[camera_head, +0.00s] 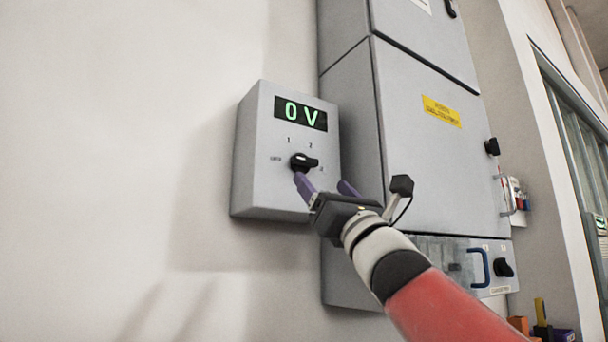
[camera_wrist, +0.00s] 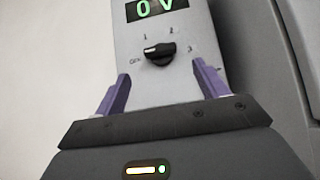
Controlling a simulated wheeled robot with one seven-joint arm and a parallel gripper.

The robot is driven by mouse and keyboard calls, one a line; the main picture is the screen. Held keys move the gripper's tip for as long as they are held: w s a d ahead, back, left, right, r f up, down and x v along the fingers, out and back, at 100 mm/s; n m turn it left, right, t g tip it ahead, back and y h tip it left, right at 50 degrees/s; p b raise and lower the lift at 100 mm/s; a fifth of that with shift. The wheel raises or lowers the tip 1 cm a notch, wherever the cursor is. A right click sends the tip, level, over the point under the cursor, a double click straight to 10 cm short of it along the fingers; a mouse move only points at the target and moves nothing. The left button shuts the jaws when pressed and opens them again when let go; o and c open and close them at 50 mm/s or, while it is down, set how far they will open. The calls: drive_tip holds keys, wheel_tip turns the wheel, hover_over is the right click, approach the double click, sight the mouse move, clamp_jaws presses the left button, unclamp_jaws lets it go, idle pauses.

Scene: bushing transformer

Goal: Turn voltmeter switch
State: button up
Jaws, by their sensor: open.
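The voltmeter (camera_head: 258,180) is a grey box on the wall, and its green display (camera_head: 300,113) reads 0 V. Its black rotary switch (camera_head: 304,162) sits below the display among small printed marks. In the wrist view the switch (camera_wrist: 160,53) lies ahead of and between the fingers, with its white pointer line toward the left, near the OFF-like mark. My gripper (camera_head: 323,184) is open in front of the box's lower part. Its two purple fingers also show in the wrist view (camera_wrist: 162,88), apart from each other, and nothing is between their tips. Whether a finger touches the box cannot be told.
A tall grey cabinet (camera_head: 430,160) with a yellow label (camera_head: 441,112) and black knobs stands right beside the voltmeter. A lower panel has a blue handle (camera_head: 480,268). The wall (camera_head: 120,130) to the left is bare.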

sight(307, 164)
drive_tip(key=p+x, duration=0.4)
drive_tip(key=x, duration=0.3)
drive_tip(key=shift+r, duration=0.15)
drive_tip(key=shift+c, duration=0.3)
drive_tip(key=c, duration=0.9)
